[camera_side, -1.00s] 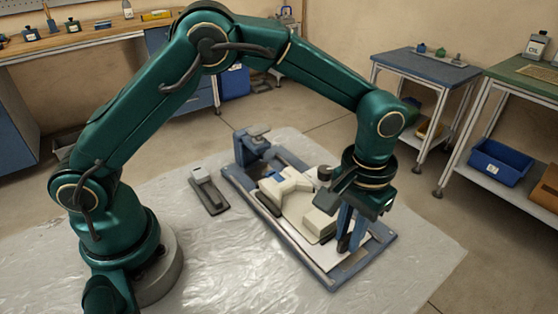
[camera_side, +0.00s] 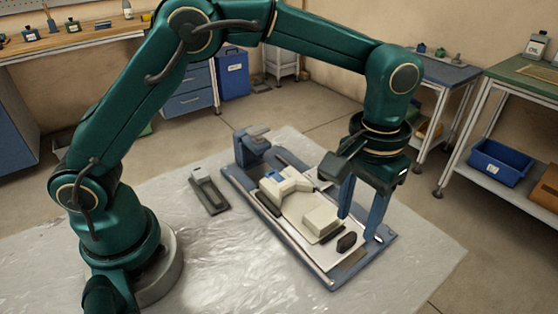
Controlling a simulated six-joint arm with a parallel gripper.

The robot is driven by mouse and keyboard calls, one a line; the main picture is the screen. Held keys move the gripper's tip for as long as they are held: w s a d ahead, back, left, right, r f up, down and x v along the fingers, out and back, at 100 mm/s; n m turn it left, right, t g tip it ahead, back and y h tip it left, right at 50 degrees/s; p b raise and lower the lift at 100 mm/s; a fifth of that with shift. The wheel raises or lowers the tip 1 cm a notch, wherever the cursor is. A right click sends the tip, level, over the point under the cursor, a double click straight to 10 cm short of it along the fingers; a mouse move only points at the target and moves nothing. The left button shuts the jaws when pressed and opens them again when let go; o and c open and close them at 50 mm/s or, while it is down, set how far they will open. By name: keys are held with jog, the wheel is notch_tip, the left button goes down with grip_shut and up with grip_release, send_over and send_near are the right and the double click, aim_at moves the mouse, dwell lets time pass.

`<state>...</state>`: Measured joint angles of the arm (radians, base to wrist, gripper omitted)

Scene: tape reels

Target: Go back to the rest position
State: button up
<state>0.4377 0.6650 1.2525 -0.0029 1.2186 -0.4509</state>
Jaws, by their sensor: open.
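My gripper (camera_side: 360,220) hangs over the right end of a blue-framed tray (camera_side: 290,248), its two blue fingers pointing down. The fingers stand apart with nothing seen between them. On the tray lie a cream device with a blue patch (camera_side: 284,185), a cream block (camera_side: 322,220) and a small dark oval piece (camera_side: 346,242). The dark piece is just below and left of the fingers, apart from them. A blue clamp-like fixture (camera_side: 252,145) stands at the tray's far left end.
A grey and black tool (camera_side: 208,190) lies on the plastic sheet (camera_side: 240,270) left of the tray. Benches stand along the back, and a shelf with a blue bin (camera_side: 499,162) stands at the right. The air above the tray's left part is clear.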

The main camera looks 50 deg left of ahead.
jog(key=shift+w+a+r, duration=0.15)
jog(key=shift+r, duration=0.1)
jog(key=s+a+r+n+t, duration=0.2)
jog(key=s+a+r+t, duration=0.25)
jog(key=a+r, duration=0.65)
jog(key=s+a+f+m+t, duration=0.1)
jog(key=s+a+f+m, duration=0.1)
jog(key=s, duration=0.8)
notch_tip(320, 180, down, 2)
jog(key=shift+a+f, duration=0.1)
jog(key=shift+a, duration=0.5)
